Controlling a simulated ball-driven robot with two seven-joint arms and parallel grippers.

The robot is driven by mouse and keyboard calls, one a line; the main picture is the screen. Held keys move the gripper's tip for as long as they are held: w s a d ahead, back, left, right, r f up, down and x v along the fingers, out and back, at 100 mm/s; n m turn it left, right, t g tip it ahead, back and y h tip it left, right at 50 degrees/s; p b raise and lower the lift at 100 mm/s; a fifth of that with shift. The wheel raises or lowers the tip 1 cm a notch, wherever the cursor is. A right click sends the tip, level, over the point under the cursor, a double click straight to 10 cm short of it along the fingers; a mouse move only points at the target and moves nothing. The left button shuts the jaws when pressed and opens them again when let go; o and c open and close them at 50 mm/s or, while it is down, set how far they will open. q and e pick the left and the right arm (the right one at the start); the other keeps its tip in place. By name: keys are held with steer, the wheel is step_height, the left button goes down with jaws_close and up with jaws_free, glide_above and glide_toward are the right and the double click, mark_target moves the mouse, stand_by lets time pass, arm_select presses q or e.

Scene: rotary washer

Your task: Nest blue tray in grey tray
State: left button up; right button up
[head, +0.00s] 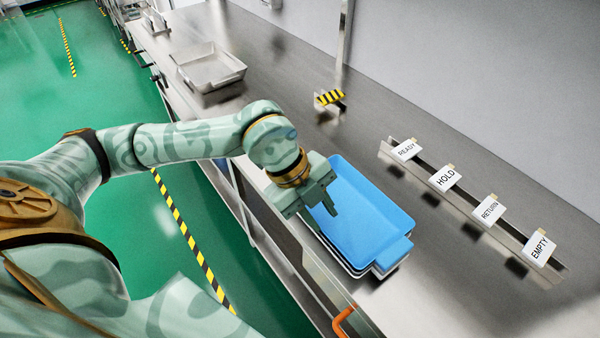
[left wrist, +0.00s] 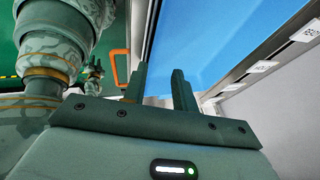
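The blue tray (head: 365,215) lies on the steel counter's front part, on top of one or more pale grey trays (head: 384,270) whose rims show below its edge. Its blue surface also fills the top of the left wrist view (left wrist: 215,45). A separate grey tray (head: 208,72) stands empty at the back left of the counter. My left gripper (head: 314,207) is at the blue tray's near left side, fingers pointing down. In the left wrist view its fingers (left wrist: 158,88) stand apart. I cannot tell whether the tray's rim is between them. A small greenish shape in that view may be my right gripper (left wrist: 93,69).
A rail with label cards (head: 445,178) runs along the right of the counter. A yellow-black striped block (head: 330,97) stands near the wall. An orange handle (head: 342,320) is at the front edge. Counter between the two tray spots is clear.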

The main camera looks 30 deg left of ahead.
arm_select(q)
steer(key=p+v, duration=0.1)
steer(key=v, duration=1.2)
steer(key=shift+d, duration=0.15)
